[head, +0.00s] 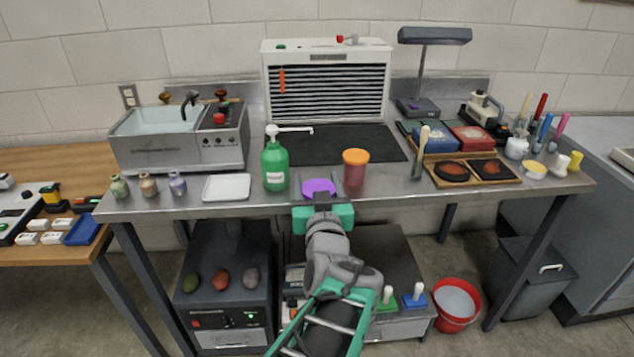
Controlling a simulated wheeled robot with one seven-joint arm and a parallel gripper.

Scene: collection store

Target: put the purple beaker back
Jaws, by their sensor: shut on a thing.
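The purple beaker (319,187) is at the front edge of the steel bench (225,205), near its middle. Its round purple top shows; its lower part is hidden behind my gripper. My gripper (322,205) reaches up from below, at the front edge, and is shut on the purple beaker. I cannot tell whether the beaker touches the bench top.
A green pump bottle (275,165) stands just left of the beaker, and an orange-lidded jar (355,168) just right. A white tray (227,187) lies further left. A black mat (345,143) lies behind. A red bucket (456,304) is on the floor at right.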

